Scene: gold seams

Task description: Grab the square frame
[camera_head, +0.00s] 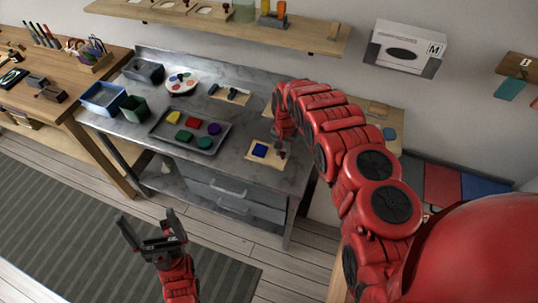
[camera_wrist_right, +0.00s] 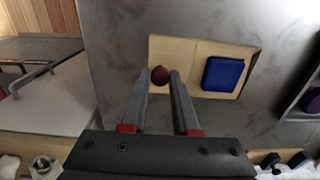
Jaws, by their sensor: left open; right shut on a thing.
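No thing stands out clearly as the square frame. A light wooden board (camera_head: 251,161) with a blue square block (camera_head: 261,150) lies on the grey bench; in the right wrist view the board (camera_wrist_right: 215,47) has a seam, and the blue block (camera_wrist_right: 223,73) sits right of it. In the head view my arm mostly hides this gripper. My left gripper (camera_head: 150,226) is open and empty above the floor, away from the bench.
A grey tray (camera_head: 163,131) with coloured blocks lies left of the board. Blue (camera_head: 103,98) and green (camera_head: 134,108) bins stand at the bench's left end. A wall shelf (camera_head: 300,32) holds small square wooden pieces (camera_head: 214,11). Floor around my left gripper is clear.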

